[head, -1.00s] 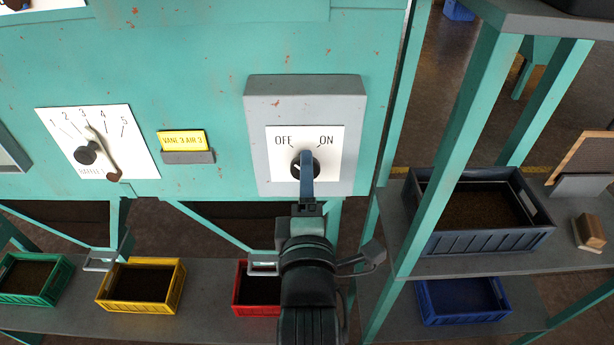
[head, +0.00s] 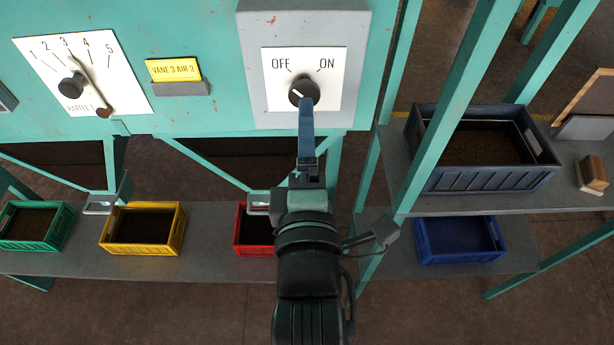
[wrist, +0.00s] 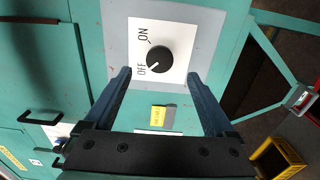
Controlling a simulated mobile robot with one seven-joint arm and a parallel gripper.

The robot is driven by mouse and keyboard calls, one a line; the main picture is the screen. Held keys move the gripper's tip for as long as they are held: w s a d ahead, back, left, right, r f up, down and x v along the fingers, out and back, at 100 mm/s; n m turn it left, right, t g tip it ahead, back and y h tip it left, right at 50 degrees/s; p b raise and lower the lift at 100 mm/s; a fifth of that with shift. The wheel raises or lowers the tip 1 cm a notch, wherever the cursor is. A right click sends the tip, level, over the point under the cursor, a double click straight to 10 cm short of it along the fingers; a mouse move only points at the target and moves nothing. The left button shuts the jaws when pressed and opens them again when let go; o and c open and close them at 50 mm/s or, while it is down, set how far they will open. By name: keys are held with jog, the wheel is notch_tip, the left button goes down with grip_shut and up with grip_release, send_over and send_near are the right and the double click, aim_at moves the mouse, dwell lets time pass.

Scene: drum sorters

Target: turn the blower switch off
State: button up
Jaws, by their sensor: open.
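The blower switch is a round black knob (head: 304,93) on a white plate (head: 335,99) marked OFF and ON, set on a grey panel. Its white pointer mark aims up and left, toward OFF. In the wrist view the knob (wrist: 158,60) shows whole, and its white mark points toward the word OFF. My gripper (head: 306,106) is in front of the switch, its tip just overlapping the knob's lower edge. In the wrist view my gripper (wrist: 159,74) is open, with its two blue fingers apart on either side of the knob and nothing between them touching it.
Left of the switch are a yellow label card (head: 174,70) and a numbered baffle dial (head: 70,86). Below, green (head: 38,243), yellow (head: 142,247) and red (head: 243,250) bins stand on a shelf. Blue crates and teal posts are at right.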

jog(key=s+p, duration=0.1)
jog(key=s, duration=0.5)
jog(key=shift+s, duration=0.2)
dwell(0.4)
notch_tip(320, 180, up, 34)
jog(key=m+t+b, duration=0.3)
jog(key=m+t, duration=0.6)
jog(key=m, duration=0.9)
jog(key=shift+a+b, duration=0.15)
jog(key=shift+b, duration=0.15)
jog(key=shift+s, duration=0.1)
